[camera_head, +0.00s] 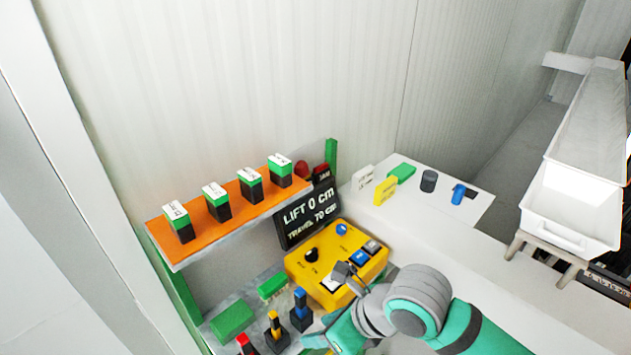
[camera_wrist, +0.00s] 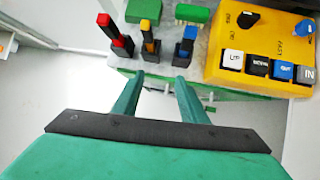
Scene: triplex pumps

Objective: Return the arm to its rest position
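My gripper (camera_wrist: 159,80) shows in the wrist view with its two teal fingers apart and nothing between them. The fingertips lie below the front edge of the console shelf in that picture, with pale floor between the fingers. In the head view my teal and grey arm (camera_head: 418,300) reaches in from the lower right, bent, in front of the yellow control box (camera_head: 318,262). The gripper end is low in that view, by the levers, and partly cut off by the bottom edge. The control box also shows in the wrist view (camera_wrist: 222,72), right of the fingers.
Red (camera_wrist: 113,36), yellow (camera_wrist: 150,45) and blue (camera_wrist: 185,45) levers stand just beyond my fingertips. An orange shelf (camera_head: 160,245) holds several green-and-black labelled blocks. A black display (camera_head: 308,217) reads "LIFT 0 CM". A white counter (camera_head: 425,210) with small items lies at right.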

